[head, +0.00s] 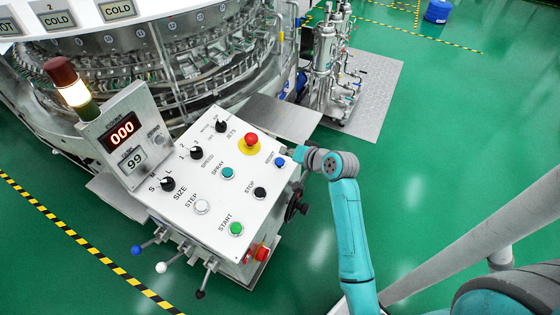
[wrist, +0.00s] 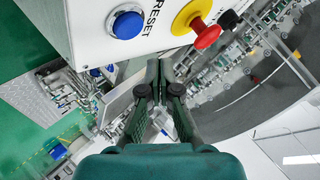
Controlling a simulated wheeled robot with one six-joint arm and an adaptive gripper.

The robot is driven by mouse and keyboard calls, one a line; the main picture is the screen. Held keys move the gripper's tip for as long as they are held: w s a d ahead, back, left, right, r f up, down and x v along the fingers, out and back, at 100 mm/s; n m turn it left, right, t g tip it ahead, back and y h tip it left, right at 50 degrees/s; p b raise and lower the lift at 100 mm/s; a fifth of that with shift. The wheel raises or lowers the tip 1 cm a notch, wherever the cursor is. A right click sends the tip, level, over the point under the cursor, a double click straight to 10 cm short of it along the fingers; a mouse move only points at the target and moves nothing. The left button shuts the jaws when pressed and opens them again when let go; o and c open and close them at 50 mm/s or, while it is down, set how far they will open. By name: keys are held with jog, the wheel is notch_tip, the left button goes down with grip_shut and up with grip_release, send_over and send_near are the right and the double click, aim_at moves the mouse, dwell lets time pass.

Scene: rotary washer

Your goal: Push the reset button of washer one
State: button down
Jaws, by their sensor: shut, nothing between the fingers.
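The white control panel (head: 215,180) of the washer carries a blue button (head: 280,161) near its right edge. In the wrist view the blue button (wrist: 127,24) sits in a silver ring beside the word RESET. My gripper (head: 287,151) is at the panel's right edge, close to the blue button, partly hidden by my wrist. In the wrist view my gripper (wrist: 159,68) is shut and empty. Its fingertips appear below and right of the blue button, apart from it in the picture. The button's face is uncovered there.
A red emergency stop (head: 251,140) on a yellow base is close by; it also shows in the wrist view (wrist: 206,34). A black stop button (head: 260,193), green start button (head: 236,229) and black handwheel (head: 297,204) are nearby. Green floor (head: 440,130) is open at right.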

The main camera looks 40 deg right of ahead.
aim_at(283, 163)
jog(key=shift+w+a+f, duration=0.1)
jog(key=shift+w+f, duration=0.1)
jog(key=shift+f, duration=0.5)
jog(key=shift+w+a+f, duration=0.1)
jog(key=shift+w+f, duration=0.05)
jog(key=shift+f, duration=0.55)
jog(key=shift+f, duration=0.1)
dwell(0.4)
jog(key=shift+w+f, duration=0.1)
jog(key=shift+f, duration=0.2)
jog(key=shift+w+f, duration=0.1)
jog(key=shift+f, duration=0.3)
dwell(1.0)
jog(key=shift+r, duration=0.1)
jog(key=shift+s+r, duration=0.2)
jog(key=shift+r, duration=0.55)
jog(key=r, duration=0.1)
jog(key=s+r, duration=0.1)
jog(key=r, duration=0.2)
jog(key=shift+s+d+r, duration=0.15)
jog(key=shift+d+r, duration=0.1)
jog(key=shift+r, duration=0.15)
